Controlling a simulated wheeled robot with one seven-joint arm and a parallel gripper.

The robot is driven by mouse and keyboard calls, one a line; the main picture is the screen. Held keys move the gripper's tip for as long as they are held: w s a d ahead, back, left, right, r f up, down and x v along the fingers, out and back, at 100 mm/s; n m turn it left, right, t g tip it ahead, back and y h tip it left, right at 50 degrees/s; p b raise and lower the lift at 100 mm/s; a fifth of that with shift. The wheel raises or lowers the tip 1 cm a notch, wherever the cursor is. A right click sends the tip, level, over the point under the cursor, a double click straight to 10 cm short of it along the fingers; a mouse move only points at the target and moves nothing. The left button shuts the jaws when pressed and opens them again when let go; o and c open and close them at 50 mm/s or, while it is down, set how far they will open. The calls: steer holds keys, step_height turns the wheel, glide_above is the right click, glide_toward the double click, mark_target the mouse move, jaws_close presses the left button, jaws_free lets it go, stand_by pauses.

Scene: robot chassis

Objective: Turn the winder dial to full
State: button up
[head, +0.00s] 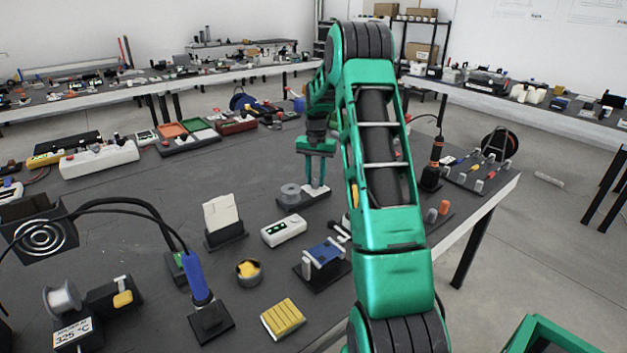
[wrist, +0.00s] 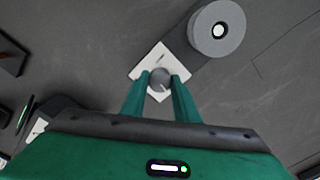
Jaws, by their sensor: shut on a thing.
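The winder has a dark base (head: 301,201) on the table, with a grey spool (head: 290,194) at one end and a white dial plate (head: 317,190) at the other. In the wrist view, a small round grey dial (wrist: 160,80) sits on the white plate (wrist: 144,73), and the grey spool (wrist: 217,30) is at the upper right. My gripper (head: 317,180) points down over the plate. In the wrist view, my gripper (wrist: 160,82) has its two green fingers on either side of the dial, shut on it. A thin light mark shows on the dial; its exact setting is too small to read.
A white box with a green display (head: 284,231) and a blue-topped holder (head: 325,252) stand in front of the winder. A card stand (head: 223,219) is to the left. An orange-black tool (head: 435,165) stands to the right. Bare table lies left of the winder.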

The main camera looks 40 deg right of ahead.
steer(key=m, duration=0.7)
steer(key=shift+w+r, duration=0.2)
steer(key=shift+w, duration=0.1)
steer(key=m, duration=0.7)
steer(key=shift+m, duration=0.3)
steer(key=m, duration=1)
steer(key=shift+m, duration=0.5)
steer(key=o, duration=0.8)
steer(key=shift+o, duration=1.3)
steer(key=shift+s+f, duration=0.1)
